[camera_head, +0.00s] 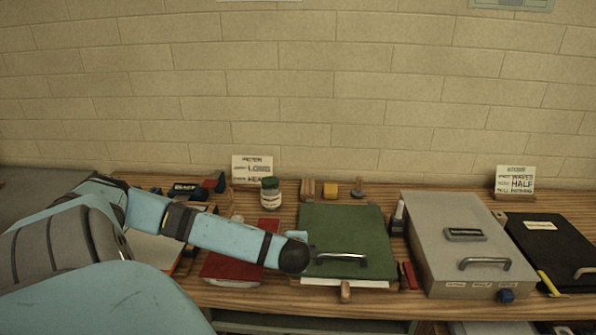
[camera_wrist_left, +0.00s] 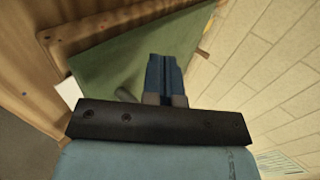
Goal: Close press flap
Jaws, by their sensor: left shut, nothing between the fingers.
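The press flap is a green panel (camera_head: 345,228) with a metal handle (camera_head: 341,259) near its front edge. It lies over the press, and a white strip (camera_head: 345,283) shows under its front edge. I cannot tell whether it is fully down. In the left wrist view the green panel (camera_wrist_left: 125,62) sits behind and left of the fingers, on a wooden board (camera_wrist_left: 75,38). My left gripper (camera_head: 298,236) is at the panel's left edge, left of the handle. In the wrist view its blue fingers (camera_wrist_left: 163,72) are together and empty. Contact with the panel is unclear.
A grey case (camera_head: 450,225) and a black folder (camera_head: 550,240) stand to the right. A red book (camera_head: 225,264) lies under my left arm. A jar (camera_head: 270,193) stands behind, near a sign (camera_head: 252,168). A red block (camera_head: 409,276) lies between panel and case.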

